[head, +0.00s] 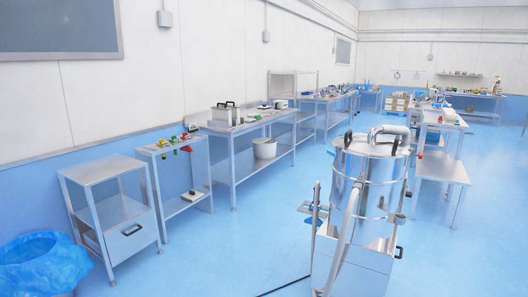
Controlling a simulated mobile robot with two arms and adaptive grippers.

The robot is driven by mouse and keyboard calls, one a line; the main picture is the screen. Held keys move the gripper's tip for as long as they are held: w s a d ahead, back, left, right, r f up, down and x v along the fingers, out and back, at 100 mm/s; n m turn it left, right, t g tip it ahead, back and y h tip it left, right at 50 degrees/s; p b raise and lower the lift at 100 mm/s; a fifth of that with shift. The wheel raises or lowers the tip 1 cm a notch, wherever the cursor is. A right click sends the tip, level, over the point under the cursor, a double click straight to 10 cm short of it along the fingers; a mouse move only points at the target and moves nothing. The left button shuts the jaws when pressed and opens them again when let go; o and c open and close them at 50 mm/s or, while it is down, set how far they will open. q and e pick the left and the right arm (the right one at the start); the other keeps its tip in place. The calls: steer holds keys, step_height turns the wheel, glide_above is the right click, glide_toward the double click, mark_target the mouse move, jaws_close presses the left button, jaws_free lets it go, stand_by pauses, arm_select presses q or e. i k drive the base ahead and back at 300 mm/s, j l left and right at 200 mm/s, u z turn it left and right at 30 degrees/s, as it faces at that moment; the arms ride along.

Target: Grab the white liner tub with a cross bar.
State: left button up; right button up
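A white tub (264,149) stands on the lower shelf of a long steel bench along the left wall, in the middle distance. It is small in the picture, and I cannot make out a cross bar on it. Neither of my grippers is in view.
A tall steel vessel (368,185) with hoses and black handles stands at front right on a steel base. A drawer cabinet (131,237) and a blue-lined bin (40,268) stand at left. A pot (225,112) sits on the bench (245,170). Blue floor (235,240) lies open between.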

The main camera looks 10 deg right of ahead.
mark_target(263, 147)
steer(key=i, duration=0.65)
steer(key=i+z, duration=0.1)
steer(key=i, duration=0.5)
steer(key=i+z, duration=0.1)
steer(key=i, duration=0.55)
steer(key=i+j, duration=0.1)
steer(key=i, duration=0.55)
steer(key=i+j+z, duration=0.1)
steer(key=i, duration=0.55)
steer(key=i+j, duration=0.15)
steer(key=i, duration=0.45)
steer(key=i+j+z, duration=0.15)
steer(key=i, duration=0.5)
steer(key=i+l+z, duration=0.25)
steer(key=i, duration=0.35)
steer(key=i+j+z, duration=0.2)
steer(key=i, duration=0.4)
steer(key=i+z, duration=0.25)
steer(key=i, duration=0.4)
steer(key=i+j+z, duration=0.25)
steer(key=i, duration=0.35)
steer(key=i+l, duration=0.1)
steer(key=i, duration=1.3)
steer(key=i+l, duration=0.15)
steer(key=i, duration=0.5)
steer(key=i+u, duration=0.7)
steer(key=i+l+u, duration=0.2)
steer(key=i+u, duration=0.2)
steer(key=k, duration=0.05)
